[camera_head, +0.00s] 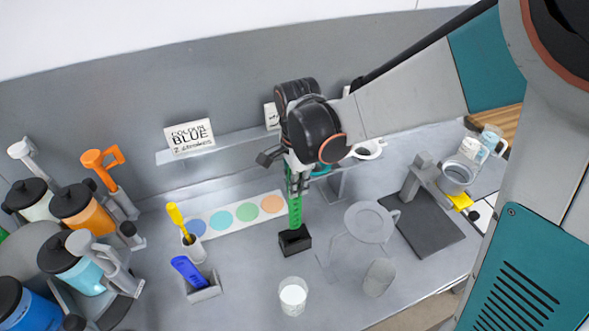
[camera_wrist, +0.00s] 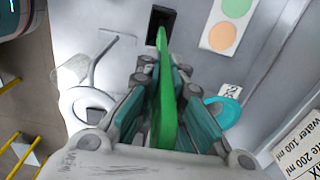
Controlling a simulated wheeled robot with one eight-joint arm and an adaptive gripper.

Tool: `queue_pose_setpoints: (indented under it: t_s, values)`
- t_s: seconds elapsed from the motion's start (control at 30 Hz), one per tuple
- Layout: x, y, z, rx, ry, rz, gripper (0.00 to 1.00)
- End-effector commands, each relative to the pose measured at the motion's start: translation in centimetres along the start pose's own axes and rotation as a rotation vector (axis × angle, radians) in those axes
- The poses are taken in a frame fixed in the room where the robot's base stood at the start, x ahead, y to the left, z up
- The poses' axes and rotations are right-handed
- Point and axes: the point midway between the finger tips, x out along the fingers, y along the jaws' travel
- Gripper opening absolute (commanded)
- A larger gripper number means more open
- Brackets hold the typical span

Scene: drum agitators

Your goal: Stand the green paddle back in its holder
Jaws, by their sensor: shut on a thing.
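The green paddle (camera_head: 295,208) hangs upright below my gripper (camera_head: 298,182), and its lower end meets the black holder (camera_head: 295,241) in the head view. I cannot tell how deep the tip sits in the holder. My gripper is shut on the paddle. In the wrist view the green paddle (camera_wrist: 166,95) runs between the fingers of my gripper (camera_wrist: 162,85) toward the black holder (camera_wrist: 161,20), whose dark opening is at the top.
A colour strip (camera_head: 235,213) lies behind the holder. A yellow paddle (camera_head: 178,222) and a blue paddle (camera_head: 188,270) stand to the left. A white-filled glass (camera_head: 292,295) is in front. A clear funnel stand (camera_head: 369,222) is close on the right.

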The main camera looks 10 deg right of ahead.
Motion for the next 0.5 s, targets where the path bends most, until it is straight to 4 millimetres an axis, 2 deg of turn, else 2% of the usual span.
queue_pose_setpoints:
  t_s: [0.5]
  values:
    - [4.1,0.0,0.0,0.000,0.000,0.000,0.00]
